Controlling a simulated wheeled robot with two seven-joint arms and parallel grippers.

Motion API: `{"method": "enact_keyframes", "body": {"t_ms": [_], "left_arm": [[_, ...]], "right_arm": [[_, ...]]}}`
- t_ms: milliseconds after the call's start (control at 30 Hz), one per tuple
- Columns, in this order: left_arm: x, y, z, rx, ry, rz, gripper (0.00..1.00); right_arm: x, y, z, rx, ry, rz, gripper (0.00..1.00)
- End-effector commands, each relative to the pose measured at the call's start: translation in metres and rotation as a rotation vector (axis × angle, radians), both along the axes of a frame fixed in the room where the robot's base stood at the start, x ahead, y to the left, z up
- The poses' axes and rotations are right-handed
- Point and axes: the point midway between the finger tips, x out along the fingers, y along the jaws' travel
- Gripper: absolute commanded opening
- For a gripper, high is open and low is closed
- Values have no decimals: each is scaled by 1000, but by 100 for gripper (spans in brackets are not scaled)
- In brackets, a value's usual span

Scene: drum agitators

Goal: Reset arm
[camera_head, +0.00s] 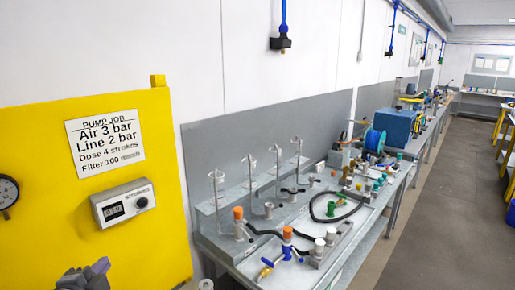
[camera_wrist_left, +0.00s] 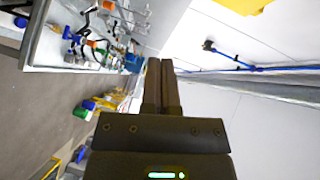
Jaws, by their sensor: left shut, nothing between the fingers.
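My left gripper (camera_head: 84,277) shows at the bottom left of the head view, in front of the lower part of a yellow panel (camera_head: 120,222). Only its upper part is in the picture. In the left wrist view my left gripper (camera_wrist_left: 161,62) points away from the camera with its two dark fingers together and nothing between them. It is clear of the bench. My right gripper does not show in either view.
A bench (camera_head: 345,268) with agitators, orange-capped fittings and a black hose runs along the wall. The panel carries a sign (camera_head: 104,141), a stroke counter (camera_head: 124,204) and a gauge (camera_head: 8,193). The floor (camera_head: 440,200) to the right is clear.

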Motion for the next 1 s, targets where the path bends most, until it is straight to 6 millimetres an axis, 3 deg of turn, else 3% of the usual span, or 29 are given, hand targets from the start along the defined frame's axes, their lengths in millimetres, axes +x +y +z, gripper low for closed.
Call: {"method": "enact_keyframes", "body": {"t_ms": [200,367,600,833,900,1000], "left_arm": [[-30,-34,-54,-219,195,56,0],[-68,-66,-95,-422,374,150,0],[-147,-117,-140,-740,661,399,0],[-237,-161,-159,-1020,915,776,0],[-230,-159,-205,-1000,920,774,0],[-226,-159,-258,-989,934,780,0]], "right_arm": [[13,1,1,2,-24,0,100],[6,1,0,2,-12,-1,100],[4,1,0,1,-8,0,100],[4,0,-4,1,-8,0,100],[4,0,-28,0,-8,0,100],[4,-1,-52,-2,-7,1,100]]}}
